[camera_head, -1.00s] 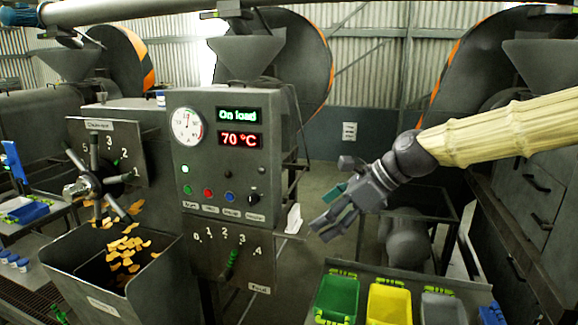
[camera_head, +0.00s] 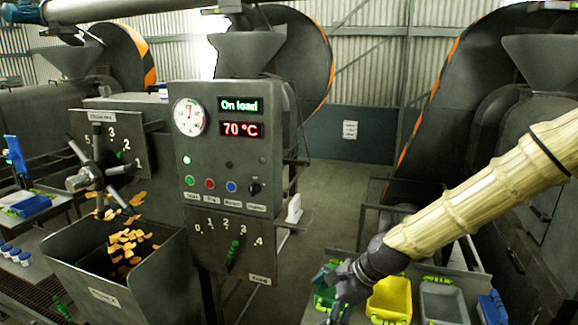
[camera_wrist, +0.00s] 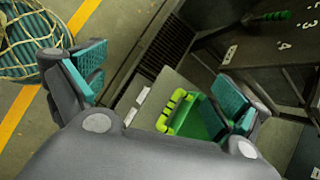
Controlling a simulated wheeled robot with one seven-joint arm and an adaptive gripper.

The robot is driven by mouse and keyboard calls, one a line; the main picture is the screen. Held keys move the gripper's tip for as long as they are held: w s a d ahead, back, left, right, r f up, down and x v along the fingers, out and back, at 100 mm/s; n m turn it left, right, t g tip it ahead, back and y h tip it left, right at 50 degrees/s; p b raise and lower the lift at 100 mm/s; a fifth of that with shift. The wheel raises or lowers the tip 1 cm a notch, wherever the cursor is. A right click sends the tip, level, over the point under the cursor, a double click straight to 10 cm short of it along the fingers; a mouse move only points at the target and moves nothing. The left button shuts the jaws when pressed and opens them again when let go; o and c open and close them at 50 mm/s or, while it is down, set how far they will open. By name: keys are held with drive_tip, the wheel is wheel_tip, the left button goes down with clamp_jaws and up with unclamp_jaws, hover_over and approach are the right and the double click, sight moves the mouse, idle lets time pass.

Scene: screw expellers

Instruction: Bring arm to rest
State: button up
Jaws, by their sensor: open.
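My gripper (camera_head: 338,290) is at the lower middle right of the head view, low over the green bin (camera_head: 325,297) and partly covering it. In the wrist view my gripper (camera_wrist: 160,90) shows two teal-padded fingers spread wide apart with nothing held between them. The green bin (camera_wrist: 205,120) with its lime handle is seen beyond the right finger. Whether any finger touches the bin cannot be told. My arm, in a pale cream sleeve, comes in from the right.
A yellow bin (camera_head: 390,300), a grey bin (camera_head: 443,303) and a blue container (camera_head: 493,308) stand right of my gripper. The control panel (camera_head: 222,150) with a green-handled lever (camera_head: 233,252) is on the left. A hopper (camera_head: 125,285) holds orange flakes. Open floor (camera_head: 335,185) lies behind.

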drive_tip(key=s+d+f+n+h+b, duration=0.1)
drive_tip(key=s+d+f+n, duration=0.1)
drive_tip(key=s+f, duration=0.5)
drive_tip(key=s+d+f+n+g+h+b, duration=0.1)
drive_tip(key=s+f+n, duration=0.1)
drive_tip(key=f, duration=0.8)
drive_tip(key=s+d+f+n+h+b, duration=0.1)
drive_tip(key=s+d+f+n, duration=0.15)
drive_tip(key=s+f, duration=0.45)
drive_tip(key=s+d+f+n+h+b, duration=0.1)
drive_tip(key=s+d+f+n, duration=0.1)
drive_tip(key=s+f, duration=0.4)
drive_tip(key=s+d+f+n+h+b, duration=0.1)
drive_tip(key=s+d+f+n, duration=0.2)
drive_tip(key=s+f, duration=0.3)
drive_tip(key=s+d+f+n+g+h+b, duration=0.1)
drive_tip(key=s+d+f+n, duration=0.2)
drive_tip(key=s+f+n, duration=0.2)
drive_tip(key=shift+s+d+f+b, duration=0.25)
drive_tip(key=shift+s+f+b, duration=0.1)
drive_tip(key=shift+s+f, duration=0.15)
